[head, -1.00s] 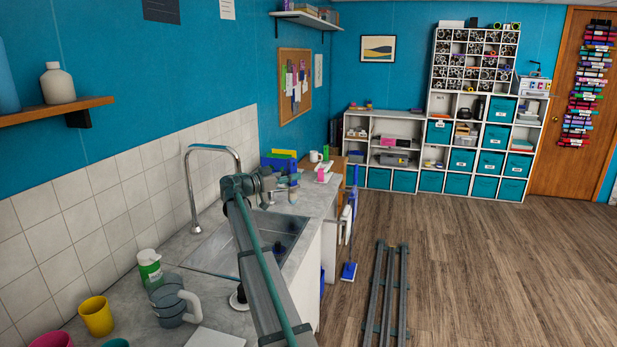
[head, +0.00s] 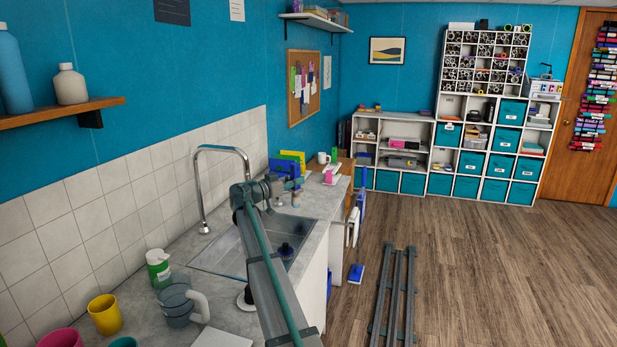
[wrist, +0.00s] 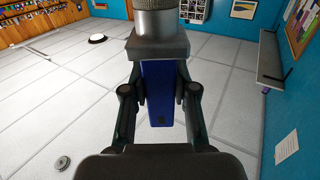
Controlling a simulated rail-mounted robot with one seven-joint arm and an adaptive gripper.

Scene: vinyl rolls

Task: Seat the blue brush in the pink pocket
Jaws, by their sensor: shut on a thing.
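My gripper (wrist: 160,92) is shut on the blue brush in the wrist view. The blue part of the brush (wrist: 160,105) lies between the fingers. A dark collar and a grey cylinder sit at its far end. In the head view my gripper (head: 294,186) is over the counter at the far side of the sink, small and partly merged with things behind it. The brush is hard to make out there. A small pink thing (head: 329,176), which looks like the pink pocket, stands on the counter to the right of my gripper and apart from it. Its opening cannot be seen.
Blue and yellow upright things (head: 285,168) and a white mug (head: 323,158) stand close behind my gripper. A tall tap (head: 222,150) rises left of my arm. A clear grey jug (head: 177,304) and a yellow cup (head: 104,315) stand on the near counter.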

